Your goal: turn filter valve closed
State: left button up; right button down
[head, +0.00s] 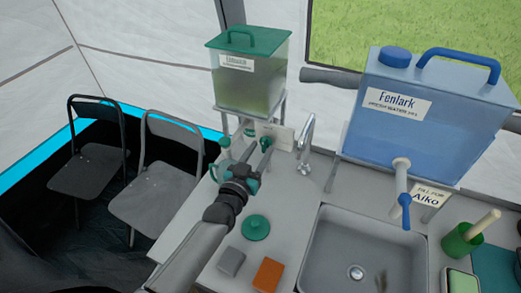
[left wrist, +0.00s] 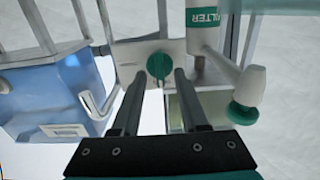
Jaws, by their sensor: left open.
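The filter valve shows as a green knob (head: 266,143) on a pale plate (head: 284,137) below the green-lidded tank. In the left wrist view the green knob (left wrist: 159,66) sits on its plate (left wrist: 127,58), beside a white filter cylinder (left wrist: 203,30) marked FILTER. My left gripper (head: 260,160) reaches toward the knob from the front. In the left wrist view my left gripper (left wrist: 159,75) is open, with one finger on each side of the knob. I cannot tell whether the fingers touch it. My right gripper is not in view.
The green-lidded tank (head: 248,85) stands on a metal stand. A blue water tank (head: 430,125) with a tap stands to the right. A faucet (head: 307,135) and sink (head: 365,240) are right of my arm. A green lid (head: 256,227) and orange block (head: 268,274) lie on the counter.

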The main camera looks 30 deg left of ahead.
pick_arm(q)
jog(key=shift+w, duration=0.35)
grip_shut()
dwell(0.5)
